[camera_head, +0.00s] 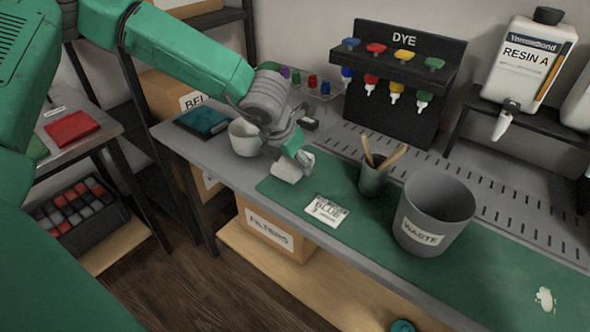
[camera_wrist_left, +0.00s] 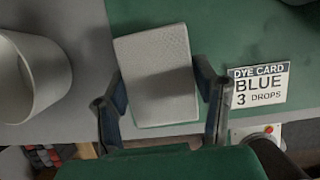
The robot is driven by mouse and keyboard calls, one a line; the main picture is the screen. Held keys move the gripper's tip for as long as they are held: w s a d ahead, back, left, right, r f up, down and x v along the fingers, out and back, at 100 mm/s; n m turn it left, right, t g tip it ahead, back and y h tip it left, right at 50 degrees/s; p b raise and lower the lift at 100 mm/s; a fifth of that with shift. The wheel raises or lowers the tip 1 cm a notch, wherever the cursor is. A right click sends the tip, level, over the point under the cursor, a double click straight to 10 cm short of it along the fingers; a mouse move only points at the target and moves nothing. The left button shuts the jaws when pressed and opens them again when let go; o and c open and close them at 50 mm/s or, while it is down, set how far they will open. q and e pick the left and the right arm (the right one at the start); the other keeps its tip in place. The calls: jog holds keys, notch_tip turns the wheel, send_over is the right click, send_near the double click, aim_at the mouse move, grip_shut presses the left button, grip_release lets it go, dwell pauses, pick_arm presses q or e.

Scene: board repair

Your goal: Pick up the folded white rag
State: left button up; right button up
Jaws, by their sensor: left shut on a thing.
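The folded white rag (camera_head: 291,168) is at the left end of the green mat on the bench. In the left wrist view the rag (camera_wrist_left: 158,75) is a pale textured rectangle between the two fingers. My left gripper (camera_head: 297,158) reaches down to it from the left and is shut on it. The left gripper's fingers (camera_wrist_left: 160,100) stand at either side of the rag in the wrist view. I cannot tell whether the rag is lifted clear of the mat. My right gripper is not in view.
A white cup (camera_head: 245,138) stands close left of the gripper. A dye card (camera_head: 327,211), a holder with wooden sticks (camera_head: 374,177) and a waste bin (camera_head: 433,215) stand to the right. The dye rack (camera_head: 405,80) is behind. A white spill (camera_head: 545,299) lies far right on the mat.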

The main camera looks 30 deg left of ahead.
aim_at(294, 161)
pick_arm(q)
notch_tip(294, 161, up, 15)
jog(key=p, duration=0.3)
jog(key=shift+p, duration=0.3)
jog(key=shift+d+f, duration=0.1)
jog(key=o, duration=0.4)
jog(key=shift+c, duration=0.2)
jog(key=c, duration=0.5)
jog(key=shift+o, duration=0.2)
jog(key=shift+d, duration=0.1)
